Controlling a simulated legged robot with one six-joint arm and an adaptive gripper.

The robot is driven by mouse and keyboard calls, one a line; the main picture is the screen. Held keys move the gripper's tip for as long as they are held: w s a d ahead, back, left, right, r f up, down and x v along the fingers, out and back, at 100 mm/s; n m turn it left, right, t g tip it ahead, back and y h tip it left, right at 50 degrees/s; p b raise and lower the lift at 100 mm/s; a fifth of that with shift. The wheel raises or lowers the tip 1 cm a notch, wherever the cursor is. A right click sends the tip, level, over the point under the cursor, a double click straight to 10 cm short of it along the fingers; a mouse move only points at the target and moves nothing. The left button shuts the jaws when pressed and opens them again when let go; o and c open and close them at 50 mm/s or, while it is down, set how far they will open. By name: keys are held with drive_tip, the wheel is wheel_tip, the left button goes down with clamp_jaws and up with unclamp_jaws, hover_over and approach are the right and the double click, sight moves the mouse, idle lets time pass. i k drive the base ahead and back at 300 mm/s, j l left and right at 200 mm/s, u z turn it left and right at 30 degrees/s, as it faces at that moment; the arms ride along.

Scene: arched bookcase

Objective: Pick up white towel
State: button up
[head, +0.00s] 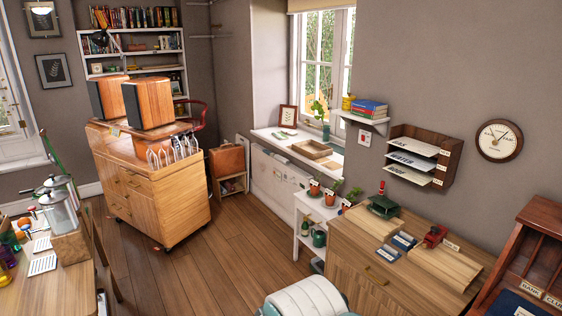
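A white, ribbed, rounded thing (308,299) is at the bottom edge in the head view, cut off by the frame, with a teal part beside it. It could be a towel draped over something, but I cannot tell. No other clear white towel shows. My gripper is not in view.
A wooden cabinet on wheels (152,190) stands left of centre. A work table (50,291) is at the lower left. A wooden sideboard (375,268) is at the lower right, with a white shelf unit (301,232) beside it. Open wooden floor (225,262) lies between.

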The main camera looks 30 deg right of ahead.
sight(279, 157)
drive_tip(key=i+z, duration=0.1)
drive_tip(key=i, duration=0.5)
drive_tip(key=i+z, duration=0.15)
drive_tip(key=i, duration=0.45)
drive_tip(key=i+z, duration=0.1)
drive_tip(key=i, duration=0.5)
drive_tip(key=i+z, duration=0.15)
drive_tip(key=i, duration=0.45)
drive_tip(key=i+j+z, duration=0.15)
drive_tip(key=i, duration=0.45)
drive_tip(key=i+j+z, duration=0.1)
drive_tip(key=i, duration=0.5)
drive_tip(key=i+l+z, duration=0.1)
drive_tip(key=i, duration=0.65)
drive_tip(key=i+l+z, duration=0.1)
drive_tip(key=i+l, duration=0.15)
drive_tip(key=i, duration=0.55)
drive_tip(key=i+l, duration=0.15)
drive_tip(key=i+u, duration=0.05)
drive_tip(key=i, duration=0.05)
